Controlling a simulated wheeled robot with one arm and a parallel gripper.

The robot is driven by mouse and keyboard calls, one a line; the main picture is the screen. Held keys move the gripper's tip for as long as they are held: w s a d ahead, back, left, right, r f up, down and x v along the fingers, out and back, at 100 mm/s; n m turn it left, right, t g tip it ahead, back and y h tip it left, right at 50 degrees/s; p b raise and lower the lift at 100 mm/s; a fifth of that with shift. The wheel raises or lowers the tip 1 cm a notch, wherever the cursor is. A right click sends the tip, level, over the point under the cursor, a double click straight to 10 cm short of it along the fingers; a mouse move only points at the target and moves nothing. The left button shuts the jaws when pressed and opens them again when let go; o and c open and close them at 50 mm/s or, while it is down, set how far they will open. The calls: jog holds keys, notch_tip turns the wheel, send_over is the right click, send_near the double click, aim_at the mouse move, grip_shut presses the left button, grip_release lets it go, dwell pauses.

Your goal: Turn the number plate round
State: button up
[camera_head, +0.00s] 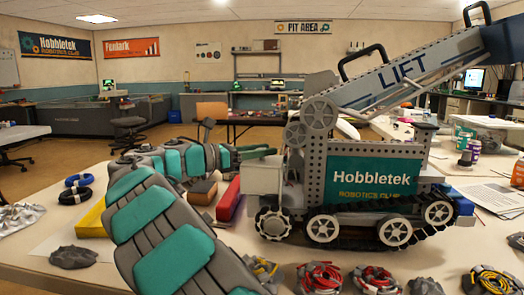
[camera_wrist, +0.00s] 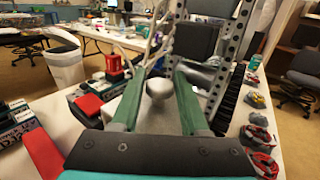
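A grey robot with tracks and a raised arm lettered LIFT stands on the table. Its side bears a teal plate (camera_head: 372,180) reading "Hobbletek Robotics Club". I cannot make out any plate with a number. A white box (camera_head: 262,178) sits at the robot's left end. My gripper (camera_head: 272,151) is level with the top of that box, fingers pointing right. In the wrist view my gripper (camera_wrist: 160,70) is open, its green fingers apart. A pale rounded knob (camera_wrist: 160,84) shows between or just beyond them. I see gaps on both sides of it.
A red block (camera_head: 229,199), a yellow block (camera_head: 92,220) and coils of cable (camera_head: 76,188) lie on the table (camera_head: 40,260). Several bundles of wires, including a red one (camera_head: 375,280), line the front edge. Perforated uprights (camera_wrist: 236,50) stand close to the right finger.

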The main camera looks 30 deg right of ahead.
grip_shut()
